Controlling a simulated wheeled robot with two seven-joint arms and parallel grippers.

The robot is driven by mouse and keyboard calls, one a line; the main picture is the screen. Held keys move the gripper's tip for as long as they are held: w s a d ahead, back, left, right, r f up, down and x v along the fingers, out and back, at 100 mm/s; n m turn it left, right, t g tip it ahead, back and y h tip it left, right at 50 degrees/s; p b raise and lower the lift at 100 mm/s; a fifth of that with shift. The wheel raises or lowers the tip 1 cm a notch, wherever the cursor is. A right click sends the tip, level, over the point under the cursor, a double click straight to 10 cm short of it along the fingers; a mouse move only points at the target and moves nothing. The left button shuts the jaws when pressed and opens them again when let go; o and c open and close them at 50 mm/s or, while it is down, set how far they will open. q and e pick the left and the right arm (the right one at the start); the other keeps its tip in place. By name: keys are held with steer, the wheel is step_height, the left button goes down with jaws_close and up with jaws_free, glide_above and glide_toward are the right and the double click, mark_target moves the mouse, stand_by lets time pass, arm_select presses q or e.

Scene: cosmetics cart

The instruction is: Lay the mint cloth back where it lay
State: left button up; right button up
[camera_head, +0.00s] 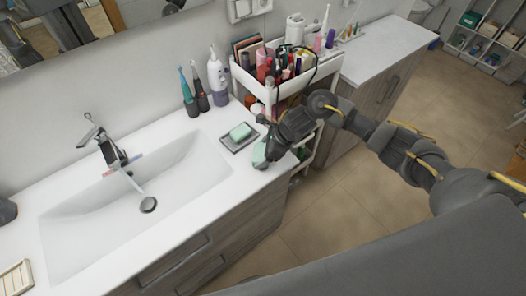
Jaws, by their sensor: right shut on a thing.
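The mint cloth (259,155) shows as a small pale green patch at the right edge of the white sink counter (205,172). My right gripper (267,155) is shut on it, with the arm reaching in from the right. The gripper hides much of the cloth, and I cannot tell whether the cloth touches the counter. My left gripper is not in view.
A grey dish (232,147) with a mint green block (240,132) lies just left of the gripper. A white cart (284,92) packed with cosmetics stands behind it. Several toothbrushes and bottles stand near the wall. The basin (110,205) and faucet (106,147) are left.

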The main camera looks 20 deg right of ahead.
steer(key=o, duration=1)
steer(key=shift+c, duration=0.2)
steer(key=shift+r+p, duration=0.25)
steer(key=shift+p, duration=0.25)
steer(key=b+v, duration=0.3)
steer(key=v, duration=0.8)
steer(key=shift+d+r, duration=0.25)
steer(key=shift+d, duration=0.05)
steer(key=shift+s, duration=0.1)
